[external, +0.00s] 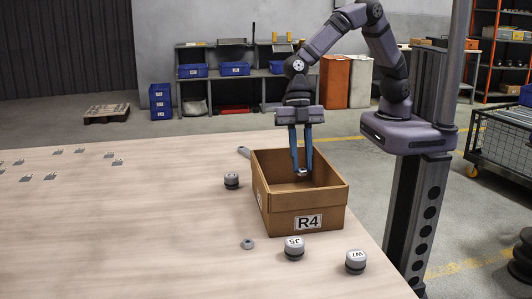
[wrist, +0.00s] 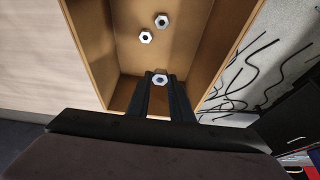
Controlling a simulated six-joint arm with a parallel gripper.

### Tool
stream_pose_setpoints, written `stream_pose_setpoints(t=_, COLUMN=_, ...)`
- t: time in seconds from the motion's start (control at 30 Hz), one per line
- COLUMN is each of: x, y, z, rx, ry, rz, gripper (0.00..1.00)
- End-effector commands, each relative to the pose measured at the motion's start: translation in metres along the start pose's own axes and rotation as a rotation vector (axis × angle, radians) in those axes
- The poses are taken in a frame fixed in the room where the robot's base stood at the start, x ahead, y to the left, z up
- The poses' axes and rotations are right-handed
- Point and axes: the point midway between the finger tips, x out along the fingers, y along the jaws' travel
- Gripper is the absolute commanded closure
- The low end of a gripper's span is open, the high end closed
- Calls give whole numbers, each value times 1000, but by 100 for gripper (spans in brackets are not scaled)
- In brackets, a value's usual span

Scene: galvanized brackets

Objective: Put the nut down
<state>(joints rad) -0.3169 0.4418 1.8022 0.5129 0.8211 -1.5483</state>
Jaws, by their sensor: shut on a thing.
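My gripper (external: 302,172) points down into the open top of the cardboard box marked R4 (external: 288,219). It is shut on a silver hex nut (wrist: 160,79), which sits between the fingertips in the wrist view. The nut also shows at the fingertips in the external view (external: 302,172). Inside the box, in the wrist view, two more nuts lie on the floor, one nut (wrist: 161,20) farther up and another nut (wrist: 145,37) lower left. Whether the held nut touches the box floor, I cannot tell.
A loose nut or washer (external: 247,244) lies in front of the box. Several small metal brackets (external: 57,152) lie at far left. The middle of the table is clear.

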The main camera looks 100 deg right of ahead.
Motion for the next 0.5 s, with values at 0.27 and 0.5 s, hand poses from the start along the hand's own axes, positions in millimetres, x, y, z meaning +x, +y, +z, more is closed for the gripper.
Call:
stream_pose_setpoints(t=0.27, x=4, y=-5, z=7, rx=-43, ry=-1, rz=-18, gripper=100)
stream_pose_setpoints(t=0.5, x=30, y=-6, z=19, rx=-39, ry=-2, rz=-21, gripper=100)
